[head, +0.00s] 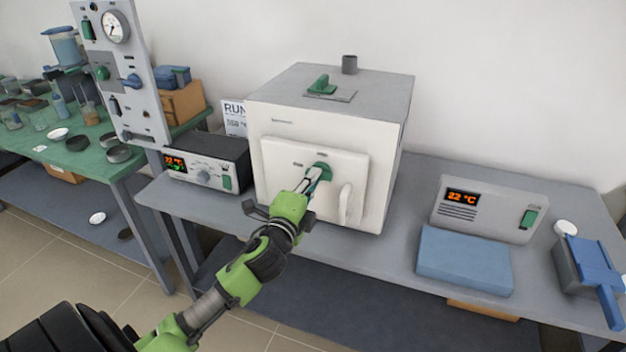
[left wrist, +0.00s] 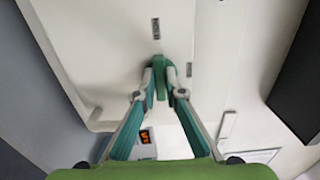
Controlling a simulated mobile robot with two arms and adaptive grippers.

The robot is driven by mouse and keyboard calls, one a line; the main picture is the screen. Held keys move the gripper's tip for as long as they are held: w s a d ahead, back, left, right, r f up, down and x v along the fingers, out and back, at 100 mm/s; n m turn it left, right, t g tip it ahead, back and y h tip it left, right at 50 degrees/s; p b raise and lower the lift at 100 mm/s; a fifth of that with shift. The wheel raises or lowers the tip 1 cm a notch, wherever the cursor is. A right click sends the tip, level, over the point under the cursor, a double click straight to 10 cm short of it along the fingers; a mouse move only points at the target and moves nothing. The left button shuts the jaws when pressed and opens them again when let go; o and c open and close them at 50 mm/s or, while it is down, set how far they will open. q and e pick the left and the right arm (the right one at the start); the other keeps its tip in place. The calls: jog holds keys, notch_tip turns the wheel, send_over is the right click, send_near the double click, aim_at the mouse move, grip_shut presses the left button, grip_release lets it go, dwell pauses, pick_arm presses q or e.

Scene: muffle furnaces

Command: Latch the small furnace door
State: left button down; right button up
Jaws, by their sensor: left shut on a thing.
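The small furnace (head: 262,118) is a pale box with a grey top, standing on the grey bench. Its door (head: 284,158) appears to lie flat against the front, with a pale upright handle (head: 345,205) at lower right. A green latch lever (head: 323,168) sits on the upper middle of the door. My left gripper (head: 318,177) is shut on this lever and hides part of it. In the left wrist view the lever (left wrist: 160,68) stands between my left fingertips (left wrist: 160,88), with small dark labels near it. My right gripper is not in view.
A dark controller (head: 210,147) stands left of the furnace. At right are a grey controller reading 22 °C (head: 488,216), a blue block (head: 464,262) and a blue-handled device (head: 590,262). A gauge panel (head: 120,75) and green table (head: 85,155) are left. Bare bench lies right of the furnace.

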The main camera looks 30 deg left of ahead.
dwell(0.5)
pick_arm(q)
jog(key=c, duration=2.1)
grip_release()
jog(key=v, duration=1.2)
jog(key=shift+a+f, duration=0.1)
